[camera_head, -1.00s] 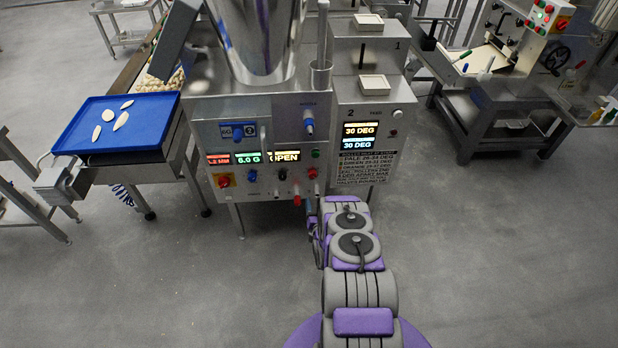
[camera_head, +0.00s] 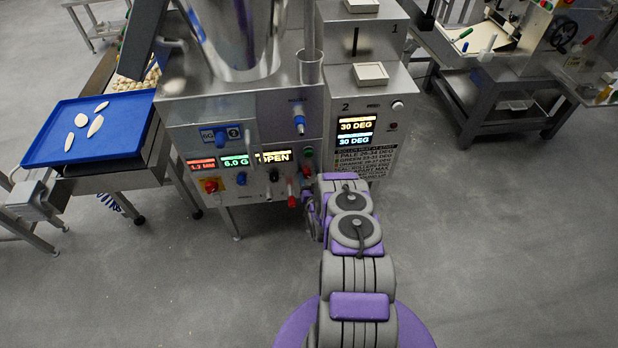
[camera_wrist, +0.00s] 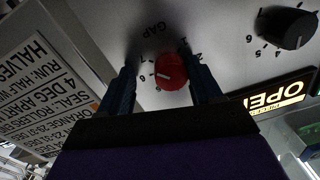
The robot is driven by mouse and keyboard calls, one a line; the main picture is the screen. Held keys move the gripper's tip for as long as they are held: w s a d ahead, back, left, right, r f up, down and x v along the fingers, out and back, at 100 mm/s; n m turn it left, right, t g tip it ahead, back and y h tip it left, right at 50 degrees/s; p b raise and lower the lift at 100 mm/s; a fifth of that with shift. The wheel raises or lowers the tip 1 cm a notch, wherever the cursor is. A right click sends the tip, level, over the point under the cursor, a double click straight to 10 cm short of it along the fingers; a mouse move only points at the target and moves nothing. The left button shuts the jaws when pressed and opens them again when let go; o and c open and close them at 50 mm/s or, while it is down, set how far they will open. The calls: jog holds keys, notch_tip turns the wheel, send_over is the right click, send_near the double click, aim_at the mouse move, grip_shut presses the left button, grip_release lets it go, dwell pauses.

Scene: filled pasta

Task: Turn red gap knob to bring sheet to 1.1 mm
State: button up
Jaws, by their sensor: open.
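The red gap knob (camera_wrist: 173,72) shows in the wrist view below the upside-down word GAP, with a white pointer line and numbers around it. My gripper (camera_wrist: 162,68) is open, with one dark finger on each side of the knob. I cannot tell whether either finger touches it. In the head view my gripper is mostly hidden at the machine's front panel, beyond my purple and grey arm. The small red display (camera_head: 202,165) ends in MM; it looks like 1.2 or 1.3, too blurred to be sure.
A black numbered knob (camera_wrist: 288,27) and a lit OPEN display (camera_wrist: 277,97) are close to the right in the wrist view. A printed placard (camera_wrist: 38,90) is at left. A blue tray (camera_head: 45,145) with several pasta pieces stands left of the machine. The floor (camera_head: 480,260) at right is clear.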

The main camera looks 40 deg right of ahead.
jog(key=shift+a+r, duration=0.25)
jog(key=shift+a, duration=0.4)
jog(key=shift+c, duration=0.4)
jog(key=shift+a+r, duration=0.1)
jog(key=shift+a, duration=0.2)
jog(key=shift+c, duration=2.2)
jog(key=shift+d, duration=0.55)
jog(key=c, duration=0.5)
jog(key=shift+a, duration=0.15)
jog(key=shift+a, duration=0.1)
jog(key=shift+n, duration=0.4)
